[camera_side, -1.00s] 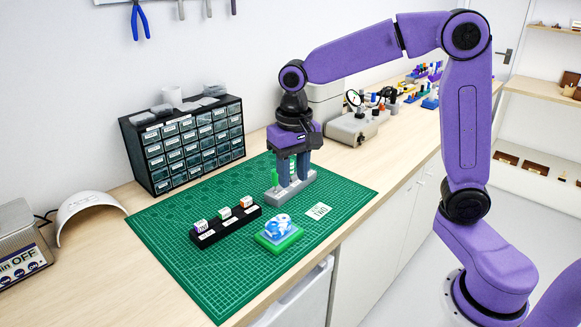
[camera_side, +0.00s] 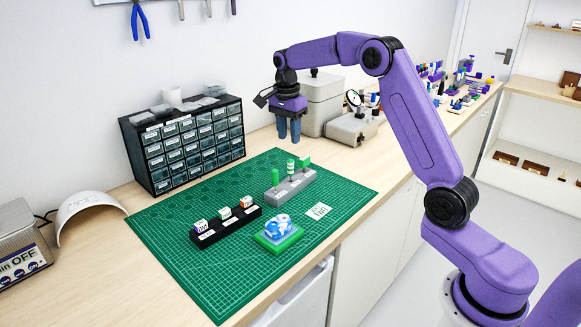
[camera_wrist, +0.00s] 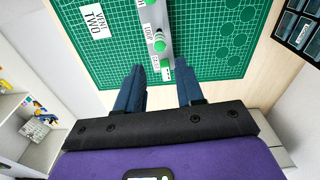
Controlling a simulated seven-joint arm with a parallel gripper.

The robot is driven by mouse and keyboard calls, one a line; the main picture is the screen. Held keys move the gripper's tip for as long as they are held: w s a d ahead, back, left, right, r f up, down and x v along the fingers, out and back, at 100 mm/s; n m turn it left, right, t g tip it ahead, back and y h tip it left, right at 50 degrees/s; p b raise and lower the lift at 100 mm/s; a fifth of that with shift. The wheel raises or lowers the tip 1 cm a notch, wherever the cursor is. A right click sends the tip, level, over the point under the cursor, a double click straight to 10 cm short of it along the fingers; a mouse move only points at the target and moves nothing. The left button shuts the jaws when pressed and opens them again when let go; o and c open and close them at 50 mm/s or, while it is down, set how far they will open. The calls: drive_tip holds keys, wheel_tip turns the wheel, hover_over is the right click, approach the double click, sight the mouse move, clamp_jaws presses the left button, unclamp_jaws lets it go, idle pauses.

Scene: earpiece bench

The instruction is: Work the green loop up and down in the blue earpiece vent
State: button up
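The blue and white earpiece (camera_side: 278,225) sits on a green block (camera_side: 284,242) on the mat; its vent is too small to make out. A grey rack (camera_side: 297,188) holds three upright green-handled tools. The middle one, a green-and-white striped tool (camera_side: 291,166), stands beside a label that seems to read LOOP in the wrist view (camera_wrist: 147,31). My gripper (camera_side: 289,137) hangs above and behind the rack, clear of the tools. In the wrist view its two fingers (camera_wrist: 160,80) are apart with nothing held between them.
A black holder (camera_side: 228,228) with several small labelled blocks stands left of the earpiece. A card (camera_side: 319,211) reading VENT TWO lies on the green cutting mat (camera_side: 215,290). A drawer cabinet (camera_side: 190,145) stands at the back left; grey machines (camera_side: 352,128) stand right of my gripper.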

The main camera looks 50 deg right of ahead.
sight(290, 160)
drive_tip(key=shift+d+f, duration=0.15)
drive_tip(key=shift+f, duration=2.1)
drive_tip(key=shift+d+f, duration=0.1)
drive_tip(key=shift+f, duration=2.1)
clamp_jaws()
drive_tip(key=shift+r, duration=1.55)
drive_tip(key=shift+r, duration=2.45)
